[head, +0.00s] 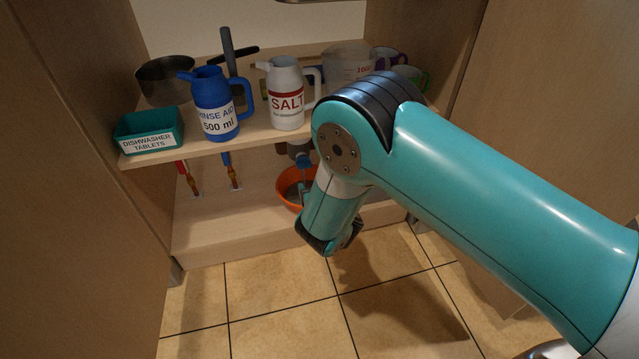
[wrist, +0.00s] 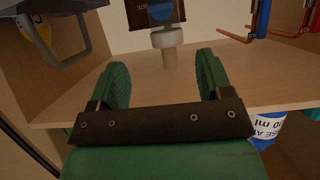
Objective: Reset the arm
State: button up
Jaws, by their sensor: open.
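My teal arm spans the head view from the lower right to the cupboard, with its bent joint in front of the shelves. My gripper (wrist: 165,64) shows in the wrist view with its two green-padded fingers apart and nothing held between them. A pale knob-like piece under a dark brown object (wrist: 150,14) is in view beyond the fingertips; I cannot tell how far off it is. In the head view my gripper is largely hidden by my own arm, which hangs in front of the lower shelf near the orange bowl (head: 286,184).
On the upper shelf (head: 190,152) stand a green dishwasher-tablets tub (head: 127,134), a blue rinse-aid jug (head: 212,92), a white salt jug (head: 284,82), a pan (head: 160,75) and a clear measuring jug (head: 345,62). Wooden panels close both sides. The tiled floor (head: 270,300) in front is clear.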

jog(key=shift+v, duration=0.85)
jog(key=shift+f, duration=0.1)
jog(key=s+d+r+m+g+h+p, duration=0.1)
jog(key=d+r+m+g, duration=0.15)
jog(key=d+r, duration=0.45)
jog(key=s+d+r+m+g+h+p, duration=0.1)
jog(key=s+d+r+g+h, duration=0.15)
jog(key=r, duration=0.85)
jog(key=s+d+r+n+g+y, duration=0.1)
jog(key=s+d+r+n+g, duration=0.15)
jog(key=s+r, duration=0.4)
jog(key=s+d+r+n+g+y+p, duration=0.1)
jog(key=s+r+n+g+y, duration=0.2)
jog(key=s, duration=0.7)
jog(key=s+d+r+n+g, duration=0.2)
jog(key=s+r, duration=0.5)
jog(key=s, duration=0.2)
notch_tip(320, 180, up, 38)
jog(key=p, duration=3.8)
jog(key=shift+s+d, duration=0.25)
jog(key=shift+s, duration=0.15)
